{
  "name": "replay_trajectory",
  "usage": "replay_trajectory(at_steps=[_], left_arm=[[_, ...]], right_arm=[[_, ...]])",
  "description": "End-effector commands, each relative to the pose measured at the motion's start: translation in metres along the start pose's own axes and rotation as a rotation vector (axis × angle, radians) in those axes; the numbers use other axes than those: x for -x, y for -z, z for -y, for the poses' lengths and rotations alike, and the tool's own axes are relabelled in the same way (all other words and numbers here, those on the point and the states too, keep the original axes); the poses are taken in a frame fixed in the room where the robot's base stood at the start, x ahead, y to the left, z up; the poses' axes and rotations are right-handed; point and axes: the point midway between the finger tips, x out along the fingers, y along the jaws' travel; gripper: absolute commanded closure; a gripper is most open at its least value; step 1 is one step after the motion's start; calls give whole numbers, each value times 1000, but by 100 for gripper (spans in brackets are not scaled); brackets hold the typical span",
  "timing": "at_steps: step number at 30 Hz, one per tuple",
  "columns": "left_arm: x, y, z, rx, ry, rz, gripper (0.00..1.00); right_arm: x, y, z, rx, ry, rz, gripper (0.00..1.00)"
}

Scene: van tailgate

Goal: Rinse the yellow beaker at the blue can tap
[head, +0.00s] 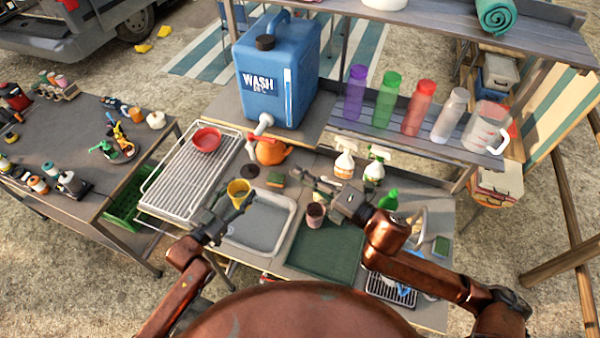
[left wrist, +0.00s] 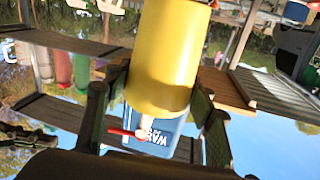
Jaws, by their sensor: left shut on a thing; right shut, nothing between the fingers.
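The yellow beaker (head: 238,187) is held in my left gripper (head: 240,203), above the back left corner of the pale wash basin (head: 288,197). In the left wrist view the beaker (left wrist: 165,55) sits between both fingers. The blue can (head: 275,85), labelled WASH, stands on a raised shelf behind. Its pale tap (head: 262,125) points toward the basin, behind and apart from the beaker. The can is also partly visible in the left wrist view (left wrist: 178,125). My right gripper (head: 318,185) is shut and empty above the worktop, near a brown cup (head: 315,212). The beaker's inside is hard to read.
A red bowl (head: 205,140) rests on the draining rack (head: 172,190) at left. An orange pot (head: 270,152) is below the tap. Spray bottles (head: 344,164) stand behind my right gripper. A green mat (head: 325,250) lies right of the basin. Several bottles line the shelf.

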Motion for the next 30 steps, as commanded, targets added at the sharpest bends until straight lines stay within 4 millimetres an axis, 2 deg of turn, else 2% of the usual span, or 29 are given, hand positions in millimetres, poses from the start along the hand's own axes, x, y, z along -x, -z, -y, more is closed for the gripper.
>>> replay_trajectory(at_steps=[16,30], left_arm=[[0,2,0,0,0,-1,72],[33,29,6,0,0,0,72]], right_arm=[[0,0,-1,0,0,0,100],[-1,-6,-35,2,-2,0,100]])
